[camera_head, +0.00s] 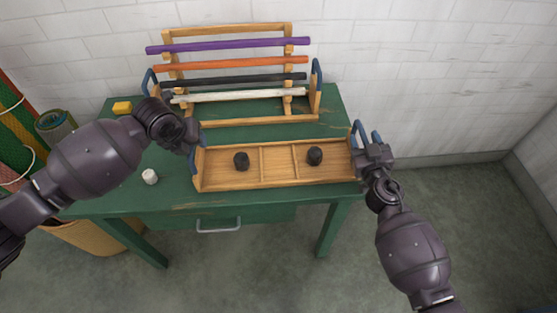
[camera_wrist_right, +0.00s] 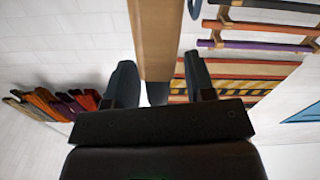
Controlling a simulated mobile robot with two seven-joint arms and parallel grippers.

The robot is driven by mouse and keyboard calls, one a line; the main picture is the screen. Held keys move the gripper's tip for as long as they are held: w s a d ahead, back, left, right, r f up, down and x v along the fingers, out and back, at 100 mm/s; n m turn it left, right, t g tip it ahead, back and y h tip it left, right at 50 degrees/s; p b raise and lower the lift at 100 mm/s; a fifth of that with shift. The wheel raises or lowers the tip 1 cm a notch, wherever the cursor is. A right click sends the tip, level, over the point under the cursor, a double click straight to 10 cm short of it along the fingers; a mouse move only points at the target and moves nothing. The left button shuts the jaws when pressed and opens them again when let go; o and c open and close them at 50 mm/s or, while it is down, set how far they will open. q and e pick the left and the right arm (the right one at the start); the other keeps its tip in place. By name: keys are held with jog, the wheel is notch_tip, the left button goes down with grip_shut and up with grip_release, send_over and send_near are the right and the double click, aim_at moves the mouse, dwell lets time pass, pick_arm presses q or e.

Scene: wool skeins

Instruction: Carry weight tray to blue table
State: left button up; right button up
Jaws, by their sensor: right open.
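The weight tray (camera_head: 278,148) is a long wooden tray with dividers, standing on a green table. Two dark round weights, a left one (camera_head: 241,161) and a right one (camera_head: 315,156), sit in it. It has a blue handle at each end. My right gripper (camera_head: 372,152) is open at the tray's right end, close to the handle. In the right wrist view its fingers (camera_wrist_right: 160,85) stand apart, with a wooden part (camera_wrist_right: 155,38) ahead between them. My left gripper (camera_head: 193,142) is at the tray's left end by the other handle; its jaws are too hidden to read. No blue table is identifiable.
Behind the tray on the green table (camera_head: 180,199) stands a wooden rack (camera_head: 228,30) with several coloured rods. Rolls and a basket (camera_head: 85,236) stand beyond. Open floor (camera_head: 480,230) lies right.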

pick_arm(q)
jog(key=shift+f, duration=0.25)
pick_arm(e)
jog(key=shift+w, duration=0.25)
pick_arm(q)
jog(key=shift+c, duration=0.3)
pick_arm(e)
jog(key=shift+c, duration=0.3)
pick_arm(q)
grip_shut()
pick_arm(e)
grip_shut()
pick_arm(q)
jog(key=shift+w+r, duration=0.1)
